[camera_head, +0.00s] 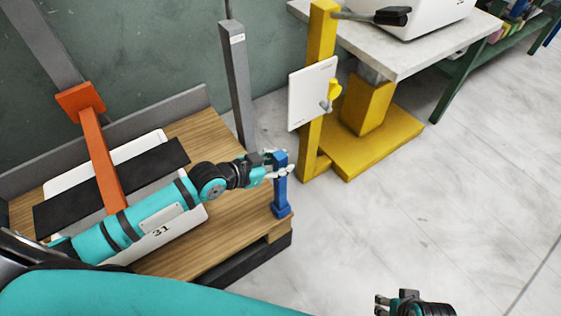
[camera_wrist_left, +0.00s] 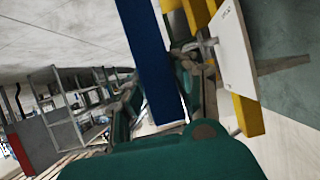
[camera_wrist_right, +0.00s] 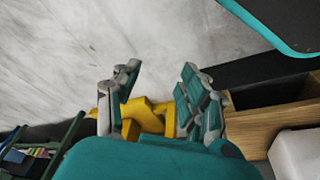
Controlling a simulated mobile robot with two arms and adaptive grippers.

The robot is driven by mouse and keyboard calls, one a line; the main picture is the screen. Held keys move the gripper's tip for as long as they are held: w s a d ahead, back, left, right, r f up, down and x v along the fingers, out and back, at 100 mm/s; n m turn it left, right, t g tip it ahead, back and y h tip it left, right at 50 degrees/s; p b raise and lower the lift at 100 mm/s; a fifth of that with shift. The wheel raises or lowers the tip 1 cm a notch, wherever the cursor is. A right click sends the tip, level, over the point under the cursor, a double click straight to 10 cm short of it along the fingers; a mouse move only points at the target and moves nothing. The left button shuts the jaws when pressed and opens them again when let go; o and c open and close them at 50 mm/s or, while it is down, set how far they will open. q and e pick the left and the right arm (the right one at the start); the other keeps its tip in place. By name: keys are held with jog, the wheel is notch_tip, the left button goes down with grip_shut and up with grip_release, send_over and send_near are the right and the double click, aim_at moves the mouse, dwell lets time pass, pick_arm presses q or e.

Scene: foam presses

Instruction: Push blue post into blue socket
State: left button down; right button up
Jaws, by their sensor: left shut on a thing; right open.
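The blue post (camera_head: 281,178) stands upright at the front right corner of the wooden deck. Its lower end meets a wider blue base, the blue socket (camera_head: 281,210); I cannot tell how deep it sits. My left gripper (camera_head: 279,170) is shut on the upper part of the post, coming from the left. In the left wrist view the post (camera_wrist_left: 150,55) runs between the fingers (camera_wrist_left: 168,75), and the socket is not clear there. My right gripper (camera_head: 382,305) is open and empty, low over the floor; its spread fingers also show in the right wrist view (camera_wrist_right: 158,97).
The wooden deck (camera_head: 230,235) carries an orange lever (camera_head: 100,160) and a white and black press under my left arm. A grey post (camera_head: 237,85) stands behind. A yellow stand (camera_head: 365,135) with a white panel (camera_head: 311,94) is to the right. Open floor (camera_head: 440,210) lies right.

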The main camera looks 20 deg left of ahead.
pick_arm(q)
jog(key=shift+f, duration=0.1)
pick_arm(e)
jog(key=shift+r, duration=0.15)
pick_arm(q)
jog(key=shift+f, duration=0.1)
pick_arm(e)
jog(key=shift+s+r, duration=0.25)
pick_arm(q)
jog(key=shift+f+b, duration=0.35)
jog(key=c, duration=1.3)
grip_release()
jog(key=o, duration=0.4)
jog(key=shift+c, duration=0.2)
pick_arm(e)
jog(key=shift+r, duration=0.95)
pick_arm(q)
jog(key=shift+f, duration=0.1)
jog(key=shift+s, duration=0.1)
